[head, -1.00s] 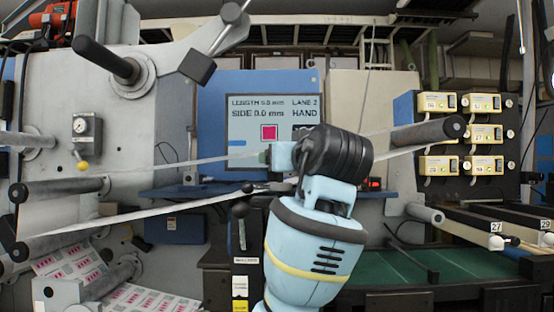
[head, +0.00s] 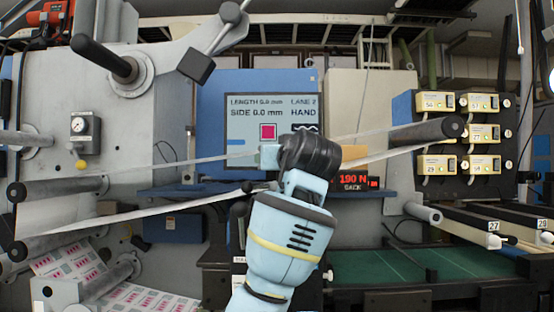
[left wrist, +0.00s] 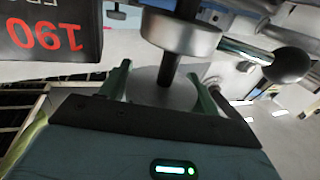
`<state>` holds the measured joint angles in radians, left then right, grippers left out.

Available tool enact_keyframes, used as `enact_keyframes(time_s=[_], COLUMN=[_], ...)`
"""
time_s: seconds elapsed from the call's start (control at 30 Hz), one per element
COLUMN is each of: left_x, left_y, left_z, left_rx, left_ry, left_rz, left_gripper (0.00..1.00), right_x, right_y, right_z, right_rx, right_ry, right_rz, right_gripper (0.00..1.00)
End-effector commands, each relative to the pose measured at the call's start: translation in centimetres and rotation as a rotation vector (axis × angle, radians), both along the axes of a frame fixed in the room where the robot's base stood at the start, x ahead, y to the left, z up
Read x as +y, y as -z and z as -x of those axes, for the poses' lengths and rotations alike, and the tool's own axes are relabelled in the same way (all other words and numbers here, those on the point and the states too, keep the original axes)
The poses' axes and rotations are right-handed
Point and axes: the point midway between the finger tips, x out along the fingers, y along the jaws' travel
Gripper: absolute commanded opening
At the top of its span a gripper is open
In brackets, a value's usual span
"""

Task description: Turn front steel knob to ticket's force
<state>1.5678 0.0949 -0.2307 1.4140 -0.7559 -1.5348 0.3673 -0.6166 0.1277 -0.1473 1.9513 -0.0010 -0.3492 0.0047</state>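My left gripper (left wrist: 160,72) shows in the left wrist view with its two green fingers spread apart. A grey steel disc-shaped knob (left wrist: 164,92) lies between the fingers, partly hidden by the palm; I cannot tell whether they touch it. A steel collar (left wrist: 180,35) on a dark shaft is just beyond. In the head view my left wrist hides the gripper and knob. No force ticket is clearly readable. My right gripper is not in view.
A lever with a black ball (left wrist: 287,64) is close to my left gripper. White web strands (head: 130,215) run across the machine. A screen (head: 272,120) reads LENGTH 0.0 mm, SIDE 0.0 mm, LANE 2, HAND. Several numbered yellow boxes (head: 480,133) hang at the right.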

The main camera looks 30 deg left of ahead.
Motion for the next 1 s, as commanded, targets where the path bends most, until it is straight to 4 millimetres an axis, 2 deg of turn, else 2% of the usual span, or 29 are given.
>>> enact_keyframes(time_s=[0.03,0.2,0.6,0.9,0.93,1.0], left_x=[-0.02,-0.03,0.09,0.09,0.09,0.09], left_y=[0.00,0.00,0.04,0.04,0.05,0.05], left_z=[0.01,0.01,0.15,0.18,0.18,0.18], left_rx=[0.000,0.000,0.001,0.001,0.001,0.001], left_ry=[0.000,0.000,-0.131,-0.138,-0.138,-0.138], left_rz=[0.000,0.000,0.000,-0.001,-0.001,-0.001], left_gripper=[0.55,0.34,0.34,0.34,0.61,0.70], right_x=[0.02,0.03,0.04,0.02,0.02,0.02], right_y=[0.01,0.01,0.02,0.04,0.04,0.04], right_z=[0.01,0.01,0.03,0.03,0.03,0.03], right_rx=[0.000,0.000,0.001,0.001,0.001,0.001], right_ry=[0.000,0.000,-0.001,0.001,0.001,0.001], right_rz=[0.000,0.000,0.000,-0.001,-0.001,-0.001], right_gripper=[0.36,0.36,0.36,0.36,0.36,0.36])
